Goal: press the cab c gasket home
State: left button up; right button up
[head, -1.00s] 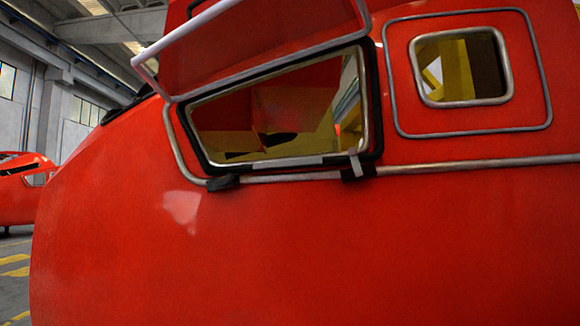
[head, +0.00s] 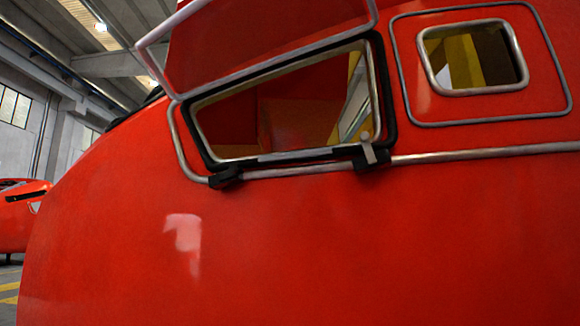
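A large red cab nosecone (head: 300,240) fills most of the head view. I cannot read a letter on it, so I cannot tell whether it is cab C. A black gasket (head: 388,95) runs around its slanted side window opening, inside a grey trim line. A light grey strip lies along the gasket's lower edge. Dark clips sit at the lower left corner (head: 226,177) and lower right corner (head: 371,157). Whether the gasket is fully seated cannot be told from here. Neither of my grippers shows.
A raised red panel with a pale frame (head: 262,66) stands out above the window. A smaller square window (head: 472,57) is at the upper right. Another red nosecone (head: 20,215) stands far left on the hall floor, with yellow markings (head: 10,286).

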aim_at(319, 151)
jog(key=k, duration=1.3)
jog(key=u, duration=0.75)
jog(key=i, duration=1)
jog(key=z, duration=0.25)
